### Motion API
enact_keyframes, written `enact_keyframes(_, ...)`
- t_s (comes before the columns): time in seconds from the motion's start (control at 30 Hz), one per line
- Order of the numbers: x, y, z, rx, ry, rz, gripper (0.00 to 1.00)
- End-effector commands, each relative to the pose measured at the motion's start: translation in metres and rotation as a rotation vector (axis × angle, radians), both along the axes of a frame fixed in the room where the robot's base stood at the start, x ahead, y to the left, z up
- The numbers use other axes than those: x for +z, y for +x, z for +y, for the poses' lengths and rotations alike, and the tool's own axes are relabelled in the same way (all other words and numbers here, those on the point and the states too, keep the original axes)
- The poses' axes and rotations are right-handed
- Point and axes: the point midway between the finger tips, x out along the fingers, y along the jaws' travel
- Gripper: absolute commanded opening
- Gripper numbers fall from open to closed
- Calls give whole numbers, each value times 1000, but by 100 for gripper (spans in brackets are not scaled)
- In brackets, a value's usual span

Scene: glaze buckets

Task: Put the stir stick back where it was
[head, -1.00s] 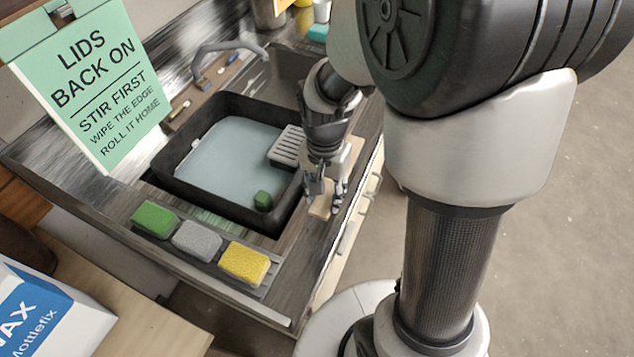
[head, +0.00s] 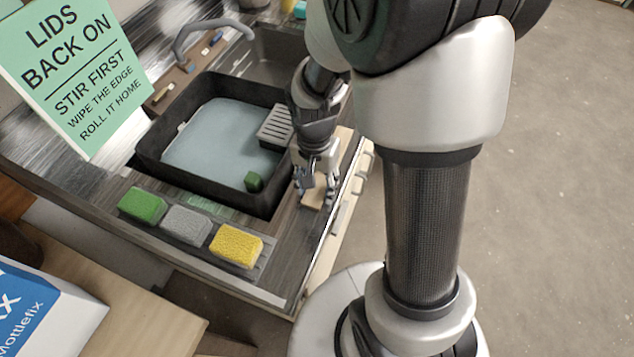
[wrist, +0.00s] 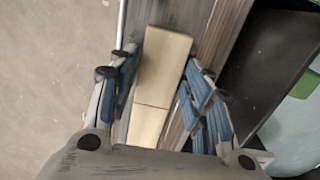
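My gripper (head: 315,187) is low over the front edge of the counter, right of the black basin. In the wrist view my gripper (wrist: 160,82) has its fingers spread on both sides of a pale wooden piece (wrist: 161,75). A line crosses this piece, and its near end is hidden by my gripper. The pale wood also shows under my fingers in the head view (head: 312,197). I cannot tell whether it is the stir stick or whether it touches a finger. No other stir stick is clearly seen.
The black basin (head: 152,152) holds pale blue liquid, a grey slotted rack (head: 275,127) and a green block (head: 254,181). Green (head: 143,205), grey (head: 186,225) and yellow (head: 236,245) sponges sit at the front. A green sign (head: 75,75) stands left. The floor at right is clear.

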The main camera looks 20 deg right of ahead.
Motion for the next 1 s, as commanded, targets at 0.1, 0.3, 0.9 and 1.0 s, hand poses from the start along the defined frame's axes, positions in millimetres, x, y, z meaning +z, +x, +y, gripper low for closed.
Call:
enact_keyframes(0.1, 0, 0, 0, 0, 0, 0, 56)
enact_keyframes(0.3, 0, 0, 0, 0, 0, 0, 58)
enact_keyframes(0.9, 82, 4, 1, 0, 0, -6, 58)
enact_keyframes(1.0, 99, 4, 1, 0, 0, -4, 58)
